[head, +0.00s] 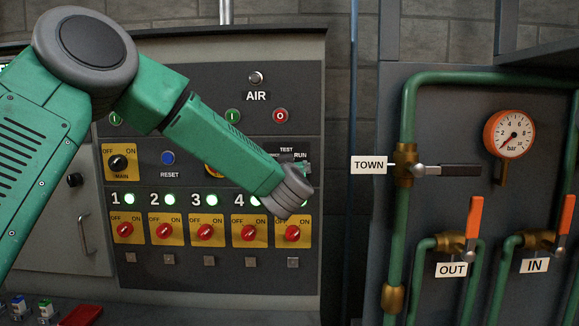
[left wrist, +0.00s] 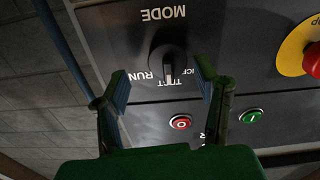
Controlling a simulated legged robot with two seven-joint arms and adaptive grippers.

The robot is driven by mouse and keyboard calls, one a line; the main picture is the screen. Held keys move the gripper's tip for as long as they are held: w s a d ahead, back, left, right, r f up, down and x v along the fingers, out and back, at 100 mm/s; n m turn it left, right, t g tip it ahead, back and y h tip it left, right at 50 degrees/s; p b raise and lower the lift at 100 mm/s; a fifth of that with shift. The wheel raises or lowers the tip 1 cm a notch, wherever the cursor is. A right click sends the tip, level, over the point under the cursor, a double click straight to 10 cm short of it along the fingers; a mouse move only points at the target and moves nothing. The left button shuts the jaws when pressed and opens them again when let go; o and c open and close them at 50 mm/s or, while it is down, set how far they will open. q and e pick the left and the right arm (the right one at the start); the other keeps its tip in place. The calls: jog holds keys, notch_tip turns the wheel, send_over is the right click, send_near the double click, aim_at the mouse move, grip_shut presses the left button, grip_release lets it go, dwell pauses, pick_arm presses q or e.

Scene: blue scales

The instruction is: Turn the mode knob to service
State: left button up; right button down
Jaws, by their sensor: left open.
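The mode knob (left wrist: 168,52) is black and round with a pale pointer line, seen upside down in the left wrist view. Its pointer line lies toward the TEST label (left wrist: 175,82). RUN stands to one side, and a label ending in "ICE" on the other is partly hidden by the knob and a finger. My left gripper (left wrist: 162,72) is open, its fingers on either side of the knob with gaps; I cannot tell how far the tips are from the panel. In the head view my left arm's wrist hides the knob; only TEST and RUN (head: 300,155) show. My right gripper is not in view.
A red O button (left wrist: 180,123) and a green I button (left wrist: 251,117) sit close to the fingers. A red emergency button on yellow (left wrist: 312,60) is at the right. Several red knobs (head: 207,232) line the panel below. Pipes with a TOWN valve (head: 405,165) stand right.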

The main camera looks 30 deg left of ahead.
pick_arm(q)
jog(key=shift+x, duration=1.15)
jog(key=shift+s+a+f, duration=0.1)
jog(key=shift+a+f, duration=0.15)
jog(key=shift+a, duration=0.6)
jog(key=c, duration=0.6)
jog(key=shift+d, duration=0.3)
jog(key=c, duration=0.5)
jog(key=shift+d, duration=0.25)
jog(key=shift+c, duration=0.2)
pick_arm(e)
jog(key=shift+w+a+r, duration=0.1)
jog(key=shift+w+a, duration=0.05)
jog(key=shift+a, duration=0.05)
pick_arm(q)
jog(key=shift+a, duration=0.2)
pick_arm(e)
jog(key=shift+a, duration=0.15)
